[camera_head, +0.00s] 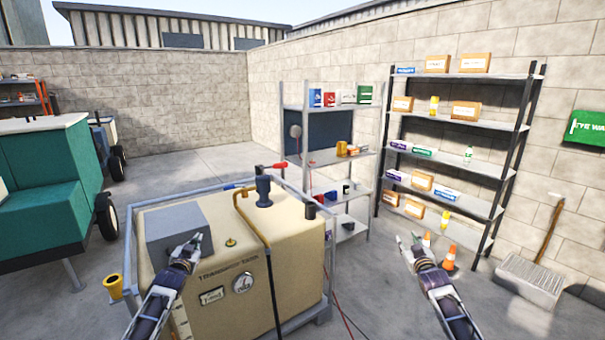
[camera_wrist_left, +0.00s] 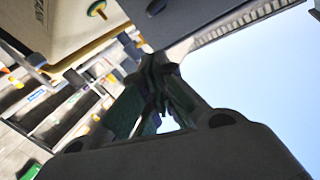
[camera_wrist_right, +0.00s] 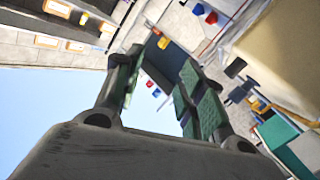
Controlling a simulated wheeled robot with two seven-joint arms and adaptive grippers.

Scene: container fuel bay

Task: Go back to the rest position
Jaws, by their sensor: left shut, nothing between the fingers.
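My left gripper (camera_head: 190,248) is shut and empty, in front of the grey box on the tan tank in the head view. Its closed fingers also show in the left wrist view (camera_wrist_left: 155,85). My right gripper (camera_head: 412,243) is open and empty, over the floor to the right of the tank. Its spread fingers show in the right wrist view (camera_wrist_right: 157,70) with nothing between them. The tan transfer tank (camera_head: 285,250) stands in a grey frame, with a gauge, a blue hand pump (camera_head: 264,190) and a hose on it.
A grey shelf (camera_head: 335,170) and a larger shelf (camera_head: 455,155) with boxes stand against the wall. A teal machine (camera_head: 45,190) is at the left. Floor behind the tank is clear.

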